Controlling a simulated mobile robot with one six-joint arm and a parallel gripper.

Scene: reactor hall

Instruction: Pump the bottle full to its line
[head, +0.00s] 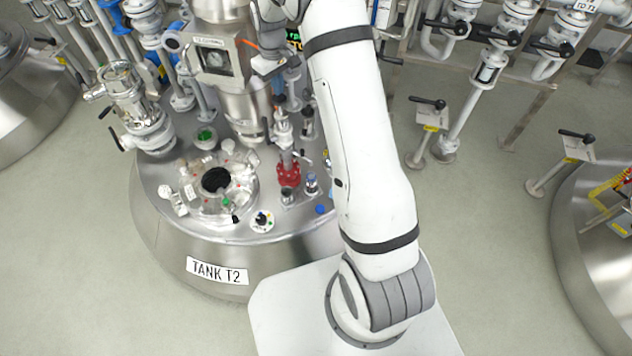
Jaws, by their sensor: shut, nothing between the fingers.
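In the head view my arm rises from its base and bends out past the top edge, so my gripper is not clearly in view. A red flanged fitting (288,173) with an upright metal stem (283,132) stands on the lid of Tank T2 (195,232), just left of my arm. Two small vessel-like fittings, one to the lower left (288,197) and one to the right (311,184), stand close to it. I cannot tell whether either is the bottle, and no fill line or liquid level can be made out.
A round port with a dark opening (215,180) is on the lid's left. A steel column with a window (215,60) and a valve assembly (145,120) rise behind. Pipes and black-handled valves (428,125) stand right. Another tank (590,255) is at far right.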

